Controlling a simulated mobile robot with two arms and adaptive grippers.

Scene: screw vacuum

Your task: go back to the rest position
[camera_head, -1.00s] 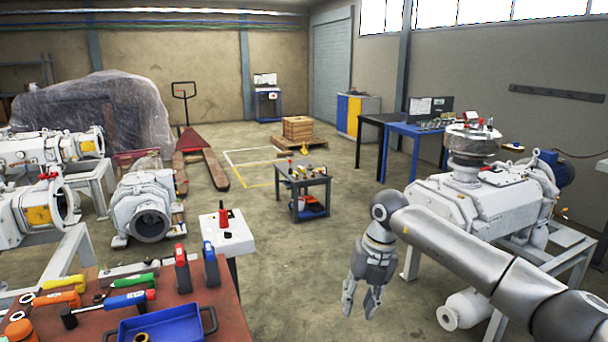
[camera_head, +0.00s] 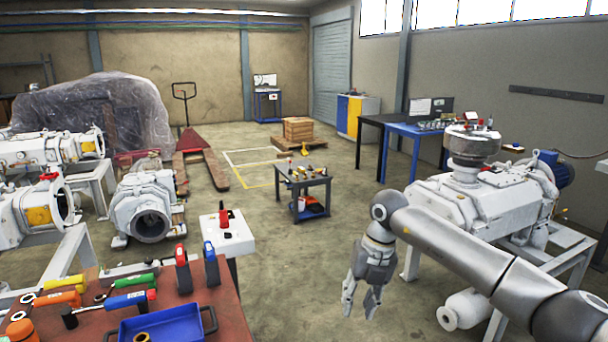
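My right gripper (camera_head: 359,300) hangs with its fingers pointing down over the bare floor, in the lower right middle of the head view. Its fingers are apart and nothing shows between them. My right arm comes in from the lower right corner and bends down at the wrist. My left gripper and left arm do not show in the head view.
A red-brown workbench (camera_head: 216,310) with tools and a blue tray (camera_head: 168,326) is at the lower left. A white vacuum pump (camera_head: 455,200) on a frame stands close behind my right arm. A small dark cart (camera_head: 303,183) stands mid-floor. The floor between is free.

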